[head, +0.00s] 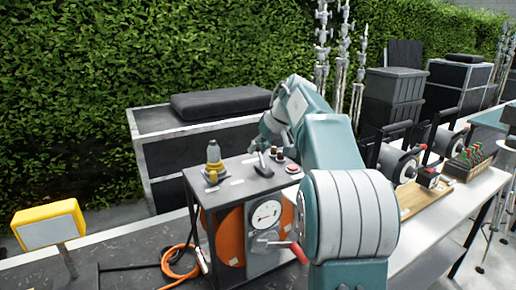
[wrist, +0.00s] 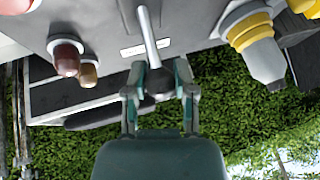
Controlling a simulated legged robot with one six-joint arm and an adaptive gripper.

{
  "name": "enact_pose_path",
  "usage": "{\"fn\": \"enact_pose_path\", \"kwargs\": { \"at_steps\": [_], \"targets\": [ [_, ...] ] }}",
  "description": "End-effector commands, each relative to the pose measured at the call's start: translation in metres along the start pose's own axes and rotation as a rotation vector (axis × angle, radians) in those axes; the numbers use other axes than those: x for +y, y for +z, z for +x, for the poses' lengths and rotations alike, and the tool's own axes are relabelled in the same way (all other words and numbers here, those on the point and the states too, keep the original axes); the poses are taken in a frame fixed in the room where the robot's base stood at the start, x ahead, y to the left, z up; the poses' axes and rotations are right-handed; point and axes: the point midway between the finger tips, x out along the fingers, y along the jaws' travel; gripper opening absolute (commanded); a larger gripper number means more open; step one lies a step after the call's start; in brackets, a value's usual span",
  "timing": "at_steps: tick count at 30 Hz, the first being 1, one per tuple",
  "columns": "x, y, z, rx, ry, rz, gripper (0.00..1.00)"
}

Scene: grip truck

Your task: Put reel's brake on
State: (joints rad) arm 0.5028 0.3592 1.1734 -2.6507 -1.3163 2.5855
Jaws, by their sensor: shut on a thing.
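The reel (head: 229,237) is a dark-framed unit with an orange drum, a round gauge (head: 266,214) and a red-handled crank (head: 298,252) on its front. A grey lever (head: 263,166), which looks like the brake, stands on its top plate. In the wrist view the lever (wrist: 149,36) runs from the plate to a dark rounded part between the fingers. My gripper (wrist: 156,84) is shut on the lever there, one finger on each side. In the head view my gripper (head: 269,138) is above the far side of the top plate, partly hidden by my arm.
A yellow-and-grey fitting (head: 213,163) stands left of the lever; it also shows in the wrist view (wrist: 253,42). Red and brown knobs (wrist: 67,58) are on the lever's other side. A black case (head: 190,145) stands behind the reel. An orange cable (head: 178,262) lies left of it.

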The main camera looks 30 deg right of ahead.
Motion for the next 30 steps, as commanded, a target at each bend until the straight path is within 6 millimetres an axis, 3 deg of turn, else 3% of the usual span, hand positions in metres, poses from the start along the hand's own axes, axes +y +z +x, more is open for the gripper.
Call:
{"fn": "enact_pose_path", "kwargs": {
  "at_steps": [9,10,12,23,30],
  "targets": [
    [0.000,-0.002,0.000,0.005,0.001,-0.001,0.00],
    [0.000,-0.002,0.000,0.005,0.001,-0.001,0.47],
    [0.000,-0.001,0.001,0.005,0.001,-0.001,0.70],
    [0.000,-0.001,0.000,0.002,0.001,-0.001,0.70],
    [0.001,-0.001,-0.030,0.006,0.003,-0.002,0.70]
  ]
}}
